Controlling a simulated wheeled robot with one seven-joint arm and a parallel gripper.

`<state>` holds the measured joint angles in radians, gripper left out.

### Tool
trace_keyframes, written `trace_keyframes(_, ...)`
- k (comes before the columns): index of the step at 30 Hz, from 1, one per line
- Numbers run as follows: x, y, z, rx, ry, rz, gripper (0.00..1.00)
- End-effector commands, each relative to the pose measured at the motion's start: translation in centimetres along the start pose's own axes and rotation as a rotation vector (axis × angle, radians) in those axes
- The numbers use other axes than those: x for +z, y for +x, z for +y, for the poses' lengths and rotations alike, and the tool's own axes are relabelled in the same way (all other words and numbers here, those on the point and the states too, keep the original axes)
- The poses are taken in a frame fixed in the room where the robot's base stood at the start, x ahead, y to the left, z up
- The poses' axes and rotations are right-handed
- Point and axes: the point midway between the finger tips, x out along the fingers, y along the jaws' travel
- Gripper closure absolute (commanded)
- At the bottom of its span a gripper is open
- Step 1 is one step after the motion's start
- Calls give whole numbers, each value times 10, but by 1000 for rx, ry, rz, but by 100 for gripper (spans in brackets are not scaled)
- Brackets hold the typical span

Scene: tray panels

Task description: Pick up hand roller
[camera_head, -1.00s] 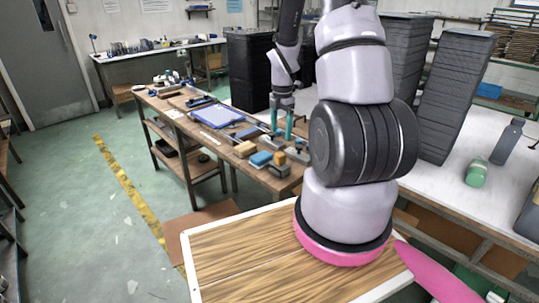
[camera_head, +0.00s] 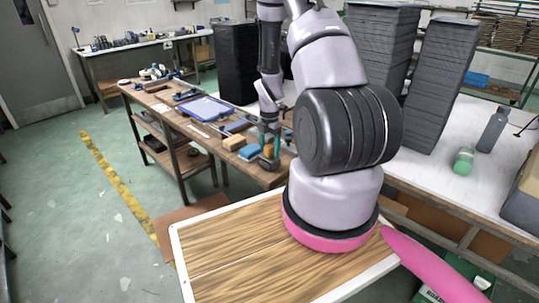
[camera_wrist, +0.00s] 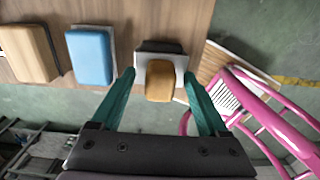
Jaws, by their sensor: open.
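My gripper (camera_head: 268,151) is open and low over the near end of the wooden workbench. In the wrist view my gripper (camera_wrist: 159,75) has its teal fingers on either side of an orange-yellow rounded block (camera_wrist: 160,82) with a dark and light grey base behind it. The block is between the fingertips, with no visible grip on it. I take this as the hand roller, but no roller shape is clear. In the head view my fingers mostly hide it.
A blue block (camera_wrist: 90,57) and a tan block (camera_wrist: 25,52) lie left of the fingers. The bench (camera_head: 160,104) holds a blue-rimmed tray (camera_head: 207,108) and more tools. A white table (camera_head: 440,186) at right bears dark stacks (camera_head: 438,85) and a green bottle (camera_head: 463,160).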

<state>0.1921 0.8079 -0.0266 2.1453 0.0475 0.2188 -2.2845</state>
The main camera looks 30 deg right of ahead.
Motion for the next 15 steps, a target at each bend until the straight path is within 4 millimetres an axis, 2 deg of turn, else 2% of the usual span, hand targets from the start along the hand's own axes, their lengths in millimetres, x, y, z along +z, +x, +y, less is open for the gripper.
trace_keyframes(7, 0, 2, 0, 0, 0, 0, 22)
trace_keyframes(13, 0, 2, 0, 0, 0, 0, 99)
trace_keyframes(15, 0, 2, 0, 0, 0, 0, 100)
